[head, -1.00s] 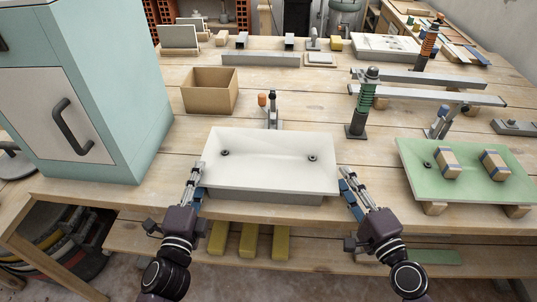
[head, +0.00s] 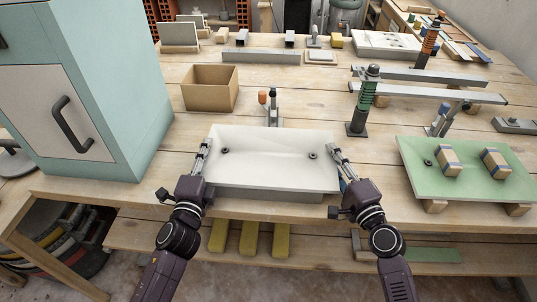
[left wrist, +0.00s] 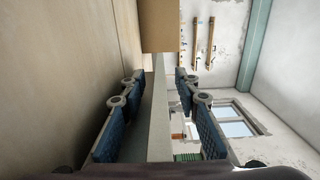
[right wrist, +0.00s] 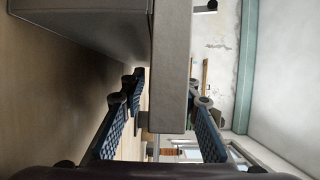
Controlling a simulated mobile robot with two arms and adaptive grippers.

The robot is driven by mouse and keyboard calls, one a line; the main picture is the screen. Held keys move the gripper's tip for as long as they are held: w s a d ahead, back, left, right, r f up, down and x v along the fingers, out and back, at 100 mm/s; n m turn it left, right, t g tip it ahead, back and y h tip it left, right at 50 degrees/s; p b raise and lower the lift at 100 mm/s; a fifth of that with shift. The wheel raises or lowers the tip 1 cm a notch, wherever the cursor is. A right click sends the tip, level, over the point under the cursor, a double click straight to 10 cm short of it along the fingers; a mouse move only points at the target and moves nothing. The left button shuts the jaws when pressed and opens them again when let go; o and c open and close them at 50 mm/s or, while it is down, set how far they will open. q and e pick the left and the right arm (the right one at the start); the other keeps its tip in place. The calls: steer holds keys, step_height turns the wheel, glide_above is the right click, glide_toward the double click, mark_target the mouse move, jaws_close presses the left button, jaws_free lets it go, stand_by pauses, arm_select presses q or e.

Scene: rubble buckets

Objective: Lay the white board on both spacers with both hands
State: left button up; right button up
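The white board (head: 268,160) lies flat at the table's front, with two small dark rings on its top. It rests on a grey block (head: 262,196), partly hidden beneath it. My left gripper (head: 206,150) is at the board's left edge; in the left wrist view its open fingers stand either side of the board's edge (left wrist: 157,110), with gaps. My right gripper (head: 337,155) is at the right edge; in the right wrist view its open fingers straddle the board's edge (right wrist: 172,70), the right finger close to it. I cannot make out the spacers for this board.
A green board (head: 463,185) on wooden blocks (head: 436,207) carries two wrapped blocks at right. A cardboard box (head: 210,92), a small upright clamp (head: 273,110) and a green spring post (head: 363,100) stand behind. A pale cabinet (head: 130,95) stands left. Yellow bars (head: 251,238) lie on the lower shelf.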

arm_select(q)
jaws_close()
arm_select(e)
jaws_close()
arm_select(q)
steer(key=shift+r, duration=0.15)
arm_select(e)
steer(key=shift+r, duration=0.2)
